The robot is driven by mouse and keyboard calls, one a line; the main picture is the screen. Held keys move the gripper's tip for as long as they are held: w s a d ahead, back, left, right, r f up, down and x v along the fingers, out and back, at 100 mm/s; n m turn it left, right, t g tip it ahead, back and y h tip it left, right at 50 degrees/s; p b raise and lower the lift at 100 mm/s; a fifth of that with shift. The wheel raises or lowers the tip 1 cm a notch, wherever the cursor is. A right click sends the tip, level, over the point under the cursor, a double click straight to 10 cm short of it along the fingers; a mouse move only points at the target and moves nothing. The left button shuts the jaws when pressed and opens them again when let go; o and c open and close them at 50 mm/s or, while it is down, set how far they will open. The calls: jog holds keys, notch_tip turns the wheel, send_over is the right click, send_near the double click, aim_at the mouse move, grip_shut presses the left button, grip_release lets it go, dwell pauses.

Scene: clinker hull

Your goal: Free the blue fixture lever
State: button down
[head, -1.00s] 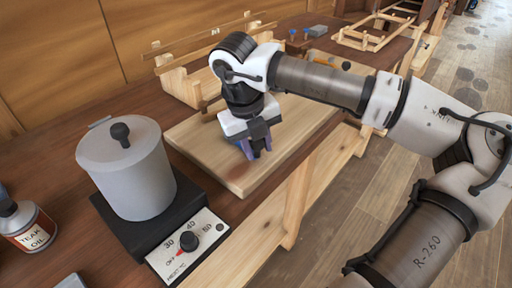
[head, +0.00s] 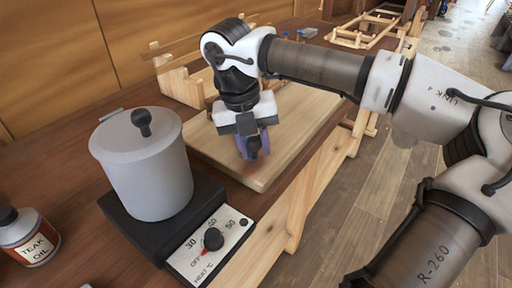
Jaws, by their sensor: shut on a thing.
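Two small blue shapes stand at the back of the bench in the head view, a left one (head: 285,34) and a right one (head: 299,34). They may be fixture levers, but they are too small to tell which one is the task's lever or how it is set. My gripper (head: 252,152) points down over the pale wooden board (head: 300,118), well in front of those blue shapes. Its purple fingers are shut on a small dark object (head: 253,146), mostly hidden between them. I cannot tell what this object is or whether it touches the board.
A grey lidded pot (head: 150,175) stands on a black hot plate (head: 205,205) left of my gripper. A teak oil bottle (head: 28,238) is at the far left. A wooden frame (head: 180,80) stands behind the board, and a wooden rack (head: 365,30) lies farther back.

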jog(key=shift+s+a+m+b, duration=0.15)
jog(key=shift+a+m+b, duration=0.25)
jog(key=shift+a+m, duration=0.3)
jog(key=c, duration=1.1)
grip_release()
notch_tip(320, 180, up, 14)
jog(key=a+p, duration=0.1)
jog(key=a, duration=0.1)
jog(key=shift+a+f, duration=0.2)
jog(key=shift+a, duration=0.15)
